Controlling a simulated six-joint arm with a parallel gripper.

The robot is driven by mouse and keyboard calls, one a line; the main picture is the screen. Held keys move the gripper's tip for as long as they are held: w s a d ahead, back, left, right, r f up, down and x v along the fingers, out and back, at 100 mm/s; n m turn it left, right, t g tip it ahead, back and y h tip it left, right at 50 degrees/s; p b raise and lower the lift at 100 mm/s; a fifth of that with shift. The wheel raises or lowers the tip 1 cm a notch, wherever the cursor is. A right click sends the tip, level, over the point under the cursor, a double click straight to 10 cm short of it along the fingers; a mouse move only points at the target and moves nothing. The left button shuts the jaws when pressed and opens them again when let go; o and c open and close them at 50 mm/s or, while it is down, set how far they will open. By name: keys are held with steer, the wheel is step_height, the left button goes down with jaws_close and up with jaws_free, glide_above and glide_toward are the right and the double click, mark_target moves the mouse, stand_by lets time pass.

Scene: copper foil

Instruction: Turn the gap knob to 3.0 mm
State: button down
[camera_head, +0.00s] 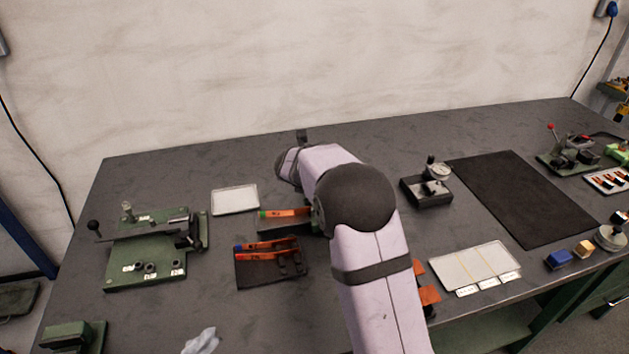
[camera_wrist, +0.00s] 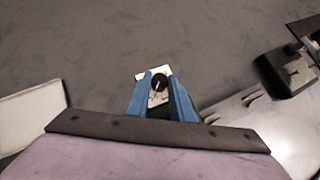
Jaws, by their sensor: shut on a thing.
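The black knob (camera_wrist: 159,80) shows in the wrist view, with a light pointer line on its top. In the head view my own arm covers the gripper and the knob.
A green-based device (camera_head: 153,250) stands at the left. A gauge stand (camera_head: 432,185) and black mat (camera_head: 530,195) lie right. The back bench is mostly clear.

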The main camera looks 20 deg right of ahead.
steer(key=m+h+p, duration=0.1)
steer(key=m+g+h+p, duration=0.1)
steer(key=m, duration=0.1)
steer(key=shift+w+a+r+g+p, duration=0.2)
steer(key=shift+a+g+p, duration=0.1)
steer(key=shift+p, duration=0.1)
steer(key=m+g+p, duration=0.1)
steer(key=m+g+h+p, duration=0.1)
steer(key=m+p, duration=0.1)
steer(key=shift+w+f+m+h, duration=0.15)
steer(key=shift+m+h, duration=0.15)
steer(key=shift+w+m+g+h+p, duration=0.1)
steer(key=shift+m+g+h+p, duration=0.2)
steer(key=shift+m+g+p, duration=0.75)
steer(key=c, duration=1.5)
jaws_free()
steer(key=shift+c, duration=0.2)
steer(key=shift+a, duration=0.15)
steer(key=b+v, duration=0.1)
steer(key=v, duration=0.6)
